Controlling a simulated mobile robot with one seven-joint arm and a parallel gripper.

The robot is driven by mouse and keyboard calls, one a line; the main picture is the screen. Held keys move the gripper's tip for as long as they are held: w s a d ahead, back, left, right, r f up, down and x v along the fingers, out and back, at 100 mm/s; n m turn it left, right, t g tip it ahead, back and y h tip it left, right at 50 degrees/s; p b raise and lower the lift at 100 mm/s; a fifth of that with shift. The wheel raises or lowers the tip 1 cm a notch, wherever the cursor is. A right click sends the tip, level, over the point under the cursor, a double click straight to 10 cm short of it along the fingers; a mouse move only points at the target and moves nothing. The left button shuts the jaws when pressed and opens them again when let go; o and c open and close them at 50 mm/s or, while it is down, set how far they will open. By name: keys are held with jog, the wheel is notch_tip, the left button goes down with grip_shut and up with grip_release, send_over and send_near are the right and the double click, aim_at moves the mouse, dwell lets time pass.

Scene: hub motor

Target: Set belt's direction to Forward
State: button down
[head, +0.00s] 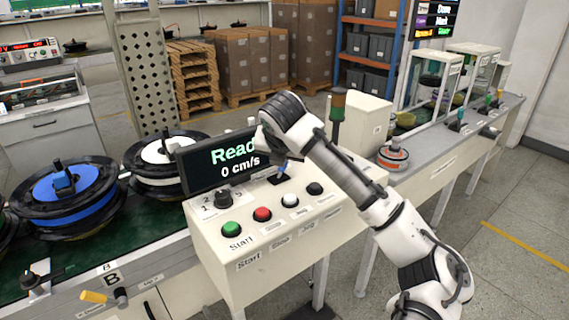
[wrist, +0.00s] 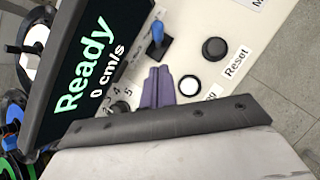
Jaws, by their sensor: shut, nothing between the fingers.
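The control box (head: 225,255) carries a small lever (head: 282,167) with a blue handle on a black square base, behind the row of buttons. The lever (wrist: 157,34) also shows in the wrist view, just beyond my fingertips. My gripper (wrist: 157,72) has its purple fingers together, with nothing between them. They point toward the lever, with a small gap in the picture; contact cannot be made out. In the head view my wrist covers part of the area around the lever. Any direction marking by the lever is not readable.
The screen (head: 222,160) reads "Ready, 0 cm/s". Green (head: 231,229), red (head: 262,214), white (head: 290,200) and black (head: 315,188) buttons line the box front. A numbered knob (head: 229,188) stands left. Wheel motors (head: 62,195) sit on the green belt.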

jog(key=w+d+b+v, duration=0.1)
jog(key=v, duration=0.5)
jog(key=shift+s+r, duration=0.3)
jog(key=shift+r, duration=0.35)
